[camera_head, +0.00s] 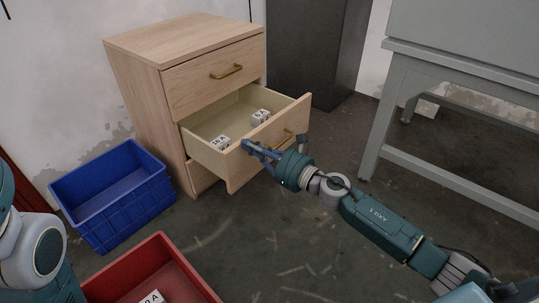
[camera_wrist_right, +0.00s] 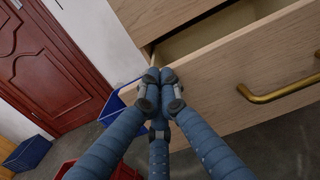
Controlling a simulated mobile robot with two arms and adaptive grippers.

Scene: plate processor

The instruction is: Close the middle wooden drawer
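The wooden drawer cabinet (camera_head: 137,95) stands against the wall in the head view. Its middle drawer (camera_head: 232,172) is pulled well out and holds white labelled blocks (camera_head: 221,143) (camera_head: 260,117). The drawer's brass handle (camera_head: 283,139) is partly behind my right gripper (camera_head: 250,148). The right gripper's fingers are drawn together and empty, at the left part of the drawer front. In the right wrist view the fingertips (camera_wrist_right: 157,78) overlap the drawer front's upper edge (camera_wrist_right: 205,72); I cannot tell whether they touch it. My left gripper is out of view; only part of its arm shows.
The top drawer (camera_head: 213,78) is shut. A blue crate (camera_head: 112,195) stands left of the cabinet, and a red crate (camera_head: 150,270) is in front. A grey metal table (camera_head: 460,60) stands at right. A red door (camera_wrist_right: 45,60) shows in the wrist view.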

